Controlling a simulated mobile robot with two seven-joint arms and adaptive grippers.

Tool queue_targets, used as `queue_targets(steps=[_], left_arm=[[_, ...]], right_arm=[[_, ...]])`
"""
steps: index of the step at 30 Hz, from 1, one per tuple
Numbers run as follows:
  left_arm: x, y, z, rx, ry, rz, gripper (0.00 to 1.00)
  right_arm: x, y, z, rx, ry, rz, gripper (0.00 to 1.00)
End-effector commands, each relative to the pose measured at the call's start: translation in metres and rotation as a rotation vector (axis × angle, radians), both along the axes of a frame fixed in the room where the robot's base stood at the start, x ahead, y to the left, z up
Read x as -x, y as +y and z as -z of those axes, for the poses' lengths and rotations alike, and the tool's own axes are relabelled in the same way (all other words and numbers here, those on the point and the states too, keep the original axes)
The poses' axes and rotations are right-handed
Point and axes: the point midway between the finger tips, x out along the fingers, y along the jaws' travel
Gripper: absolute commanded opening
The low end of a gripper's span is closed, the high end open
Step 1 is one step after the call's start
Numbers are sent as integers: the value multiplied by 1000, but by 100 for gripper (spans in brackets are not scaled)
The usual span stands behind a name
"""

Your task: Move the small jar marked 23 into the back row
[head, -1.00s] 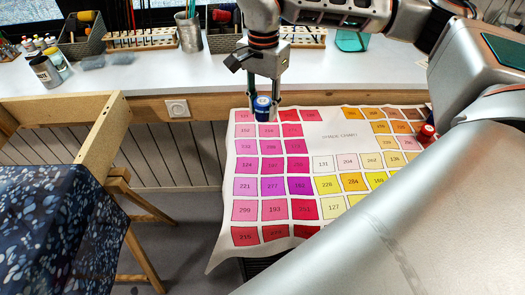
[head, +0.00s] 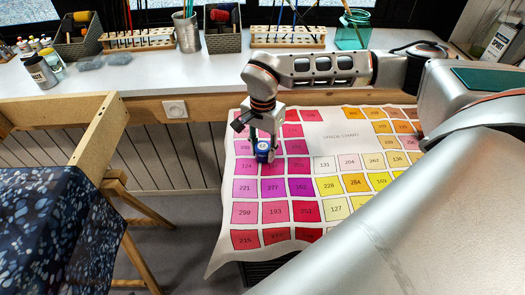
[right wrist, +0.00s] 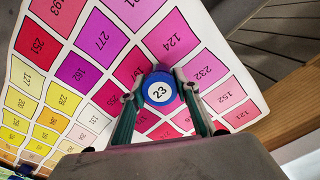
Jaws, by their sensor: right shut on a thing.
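My left gripper is not in view.
Behind the chart, a white bench (head: 120,78) carries wooden racks (head: 287,40), baskets (head: 77,38), a metal cup (head: 187,32) and a teal glass (head: 352,32). A trestle with a dark speckled cloth (head: 60,225) stands at left. My right arm covers the chart's right side.

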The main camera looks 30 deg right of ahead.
Motion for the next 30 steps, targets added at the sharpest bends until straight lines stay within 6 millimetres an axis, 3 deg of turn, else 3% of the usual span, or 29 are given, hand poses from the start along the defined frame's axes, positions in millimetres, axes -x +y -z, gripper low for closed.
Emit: queue_targets(steps=[12,13,15,25,30], left_arm=[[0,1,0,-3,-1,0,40],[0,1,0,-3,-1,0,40],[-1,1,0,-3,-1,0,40],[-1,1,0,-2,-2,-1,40],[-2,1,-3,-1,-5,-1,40]], right_arm=[[0,0,8,-1,-2,-1,8],[0,0,8,-1,-2,-1,33],[0,0,8,-1,-2,-1,47],[-1,0,7,0,-2,-1,47],[-2,0,-8,0,-5,0,47]])
